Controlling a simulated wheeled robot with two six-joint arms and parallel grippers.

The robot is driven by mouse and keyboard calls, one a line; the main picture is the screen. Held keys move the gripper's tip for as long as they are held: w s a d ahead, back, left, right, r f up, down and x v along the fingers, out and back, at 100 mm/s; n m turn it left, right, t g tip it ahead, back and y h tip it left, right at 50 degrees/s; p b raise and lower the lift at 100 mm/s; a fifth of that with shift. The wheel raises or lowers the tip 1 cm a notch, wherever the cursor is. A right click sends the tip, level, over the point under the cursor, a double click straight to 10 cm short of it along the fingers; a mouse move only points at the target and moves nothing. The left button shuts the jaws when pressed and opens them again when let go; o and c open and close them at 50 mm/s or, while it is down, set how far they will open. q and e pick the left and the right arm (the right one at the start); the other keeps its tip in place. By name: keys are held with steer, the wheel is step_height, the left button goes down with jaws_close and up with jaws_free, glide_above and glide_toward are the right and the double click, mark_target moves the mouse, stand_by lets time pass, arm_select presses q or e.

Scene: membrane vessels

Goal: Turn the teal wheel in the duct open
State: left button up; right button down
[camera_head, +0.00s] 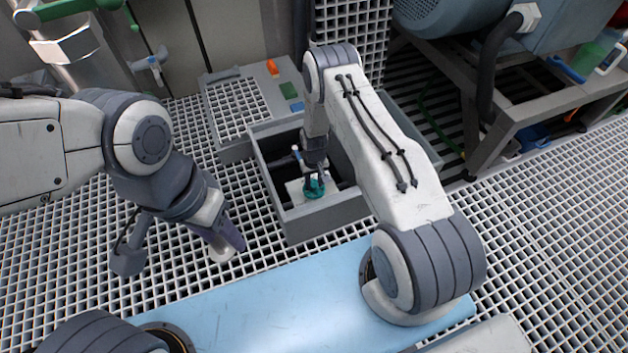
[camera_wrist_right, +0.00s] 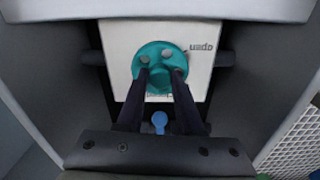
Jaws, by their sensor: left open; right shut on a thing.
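The teal wheel (camera_head: 315,188) sits low inside the open grey duct (camera_head: 322,222). In the right wrist view the teal wheel (camera_wrist_right: 158,56) is a round disc with holes, mounted on a pale plate (camera_wrist_right: 118,42) marked "open". My right gripper (camera_head: 314,178) reaches down into the duct. In the right wrist view my right gripper (camera_wrist_right: 160,80) has its two dark fingers on the lower part of the wheel, shut on it, hiding part of it. My left gripper (camera_head: 228,246) is open and empty over the floor grating, left of the duct and away from the wheel.
The duct's walls stand close around my right gripper. A blue machine on a frame (camera_head: 530,110) stands at the right.

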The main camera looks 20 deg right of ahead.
mark_target(314, 184)
steer(key=n+p, duration=0.1)
steer(key=n, duration=0.2)
steer(key=shift+r+n, duration=0.1)
steer(key=shift+n, duration=0.3)
steer(key=n, duration=0.3)
steer(key=shift+n+p, duration=0.3)
steer(key=n, duration=0.6)
steer(key=shift+p, duration=0.35)
steer(key=shift+n, duration=0.3)
steer(key=c, duration=0.5)
jaws_free()
steer(key=shift+c, duration=0.2)
step_height(314, 184, up, 10)
steer(key=p, duration=0.4)
steer(key=shift+r+p, duration=0.2)
steer(key=shift+p, duration=0.1)
